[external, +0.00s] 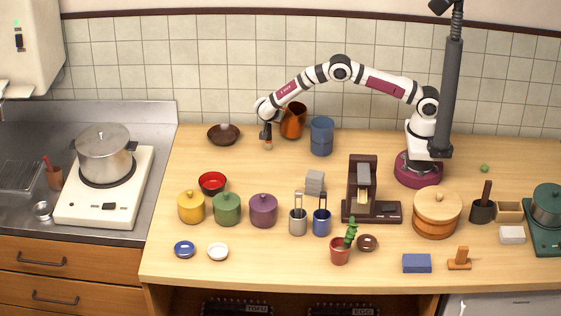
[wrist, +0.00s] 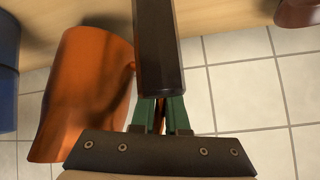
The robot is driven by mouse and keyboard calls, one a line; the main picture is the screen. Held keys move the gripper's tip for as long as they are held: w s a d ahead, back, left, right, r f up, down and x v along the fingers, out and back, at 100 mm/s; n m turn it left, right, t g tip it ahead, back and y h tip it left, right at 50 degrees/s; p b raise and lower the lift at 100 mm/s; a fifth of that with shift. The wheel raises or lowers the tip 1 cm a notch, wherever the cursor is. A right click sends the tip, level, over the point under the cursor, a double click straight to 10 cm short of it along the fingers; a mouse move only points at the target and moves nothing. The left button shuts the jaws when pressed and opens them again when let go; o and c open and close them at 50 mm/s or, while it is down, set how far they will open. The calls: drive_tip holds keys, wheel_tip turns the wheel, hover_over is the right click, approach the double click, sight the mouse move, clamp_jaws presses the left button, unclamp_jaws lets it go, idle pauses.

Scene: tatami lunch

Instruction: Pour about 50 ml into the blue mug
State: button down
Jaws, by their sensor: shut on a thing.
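My gripper (external: 268,144) is at the back of the counter, just left of the copper-orange pitcher (external: 293,120). In the wrist view my green fingers (wrist: 160,116) are shut on a dark, bar-like handle (wrist: 155,50).
A brown bowl (external: 223,134) lies left of my gripper. A grey vessel (external: 298,222), a grey block (external: 315,182), a coffee machine (external: 361,190) and a potted plant (external: 341,250) surround the front blue vessel. Lidded pots (external: 227,209) stand to its left.

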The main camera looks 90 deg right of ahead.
drive_tip(key=shift+s+a+r+t, duration=0.1)
drive_tip(key=shift+s+r+t, duration=0.1)
drive_tip(key=shift+r, duration=0.15)
drive_tip(key=shift+s+a+r+t, duration=0.1)
drive_tip(key=shift+r+t, duration=0.1)
drive_tip(key=shift+r, duration=0.15)
drive_tip(key=s+r+m+t+h, duration=0.1)
drive_tip(key=r, duration=0.2)
drive_tip(key=s+a+r+m+t+h, duration=0.1)
drive_tip(key=r, duration=0.2)
drive_tip(key=s+r+m+t+h, duration=0.1)
drive_tip(key=r, duration=0.2)
drive_tip(key=shift+a+r+h, duration=0.1)
drive_tip(key=shift+a+h, duration=0.2)
drive_tip(key=shift+s+a+r+m+t+h, duration=0.1)
drive_tip(key=shift+r+m+t+h, duration=0.25)
drive_tip(key=shift+r, duration=0.3)
drive_tip(key=shift+s+a+r+m+t+h+b, duration=0.2)
drive_tip(key=shift+s+m+t+h+b, duration=0.2)
drive_tip(key=shift+h, duration=0.25)
drive_tip(key=shift+s+a+r+m+t+h, duration=0.2)
drive_tip(key=shift+s+a+r+m+h, duration=0.15)
drive_tip(key=shift+r, duration=0.2)
drive_tip(key=shift+s+a+r+m+t+h, duration=0.15)
drive_tip(key=shift+s+r+m+h, duration=0.1)
drive_tip(key=shift+r+m+h, duration=0.25)
drive_tip(key=shift+s+r, duration=0.2)
